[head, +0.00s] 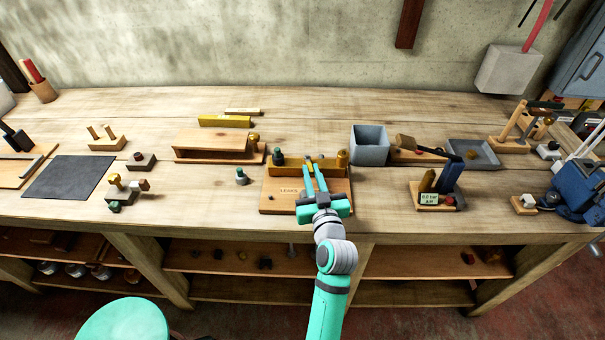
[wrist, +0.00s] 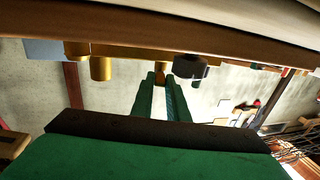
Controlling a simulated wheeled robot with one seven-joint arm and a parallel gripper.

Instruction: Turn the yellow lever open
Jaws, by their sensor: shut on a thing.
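The yellow lever (head: 309,159) is a small piece at the wooden fixture labelled LEAKS (head: 281,200), on the middle of the bench. My gripper (head: 315,167) reaches it from the front with its teal fingers. In the wrist view my gripper (wrist: 161,80) has its two green fingertips close together on the yellow lever (wrist: 160,68). The fingers hide most of the lever, so its exact angle is unclear. A brass cylinder (head: 342,158) stands at the right end of the fixture, and a dark green-topped knob (head: 277,155) at its left end.
A grey bin (head: 369,145) stands close behind right of the fixture. A small green-topped piece (head: 241,176) stands to its left. A wooden open box (head: 215,147) is farther left, and a stand with a blue post and mallet-like arm (head: 447,180) is at right. Bench between them is clear.

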